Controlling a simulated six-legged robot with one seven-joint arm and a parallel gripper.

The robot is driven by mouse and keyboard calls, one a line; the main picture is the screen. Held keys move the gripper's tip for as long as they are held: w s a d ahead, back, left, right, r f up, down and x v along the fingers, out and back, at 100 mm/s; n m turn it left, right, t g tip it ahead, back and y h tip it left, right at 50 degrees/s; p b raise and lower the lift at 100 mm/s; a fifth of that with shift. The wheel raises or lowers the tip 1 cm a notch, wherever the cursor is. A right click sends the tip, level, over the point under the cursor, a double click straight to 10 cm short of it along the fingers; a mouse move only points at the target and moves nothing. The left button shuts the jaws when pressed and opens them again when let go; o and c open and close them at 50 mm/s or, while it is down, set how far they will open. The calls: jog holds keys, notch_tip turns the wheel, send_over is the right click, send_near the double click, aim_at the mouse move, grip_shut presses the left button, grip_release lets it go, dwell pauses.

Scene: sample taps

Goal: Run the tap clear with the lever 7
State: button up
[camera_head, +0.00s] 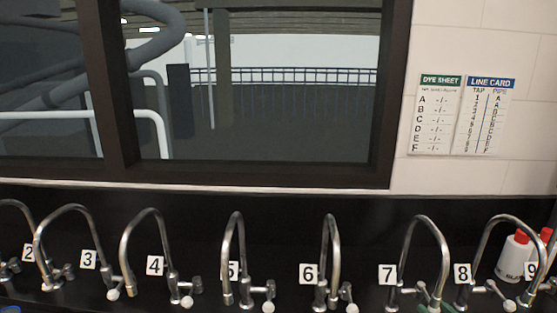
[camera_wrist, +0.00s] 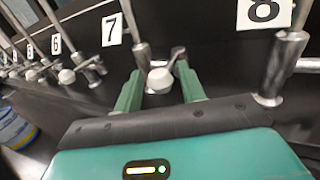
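Tap 7 (camera_head: 443,252) is a tall chrome gooseneck at the right of the row in the head view, with its number card (camera_head: 388,274) to its left. In the wrist view, the same card (camera_wrist: 111,30) stands beside the tap's metal body (camera_wrist: 142,55). The tap's lever ends in a pale round knob (camera_wrist: 160,82). My gripper (camera_wrist: 159,72) is open, with one green finger on each side of the knob. I cannot tell whether either finger touches it. The fingers partly hide the lever in the head view. I see no water running.
Tap 8 (camera_head: 490,247) stands close on the right, its base (camera_wrist: 270,98) beside my right finger. Tap 6 (camera_head: 333,250) and others line up leftward. White red-capped bottles (camera_head: 514,257) stand behind tap 8. A dye sheet (camera_head: 436,115) and line card (camera_head: 483,118) hang above.

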jog(key=shift+w+d, duration=0.4)
jog(key=shift+d, duration=0.65)
jog(key=shift+w+d, duration=0.35)
jog(key=shift+d, duration=0.65)
jog(key=shift+w+d, duration=0.4)
jog(key=shift+d, duration=0.65)
jog(key=shift+a, duration=0.1)
jog(key=shift+s+a, duration=0.1)
dwell(1.1)
jog(key=shift+a, duration=0.1)
jog(key=v, duration=0.7)
jog(key=shift+s, duration=0.1)
dwell(0.6)
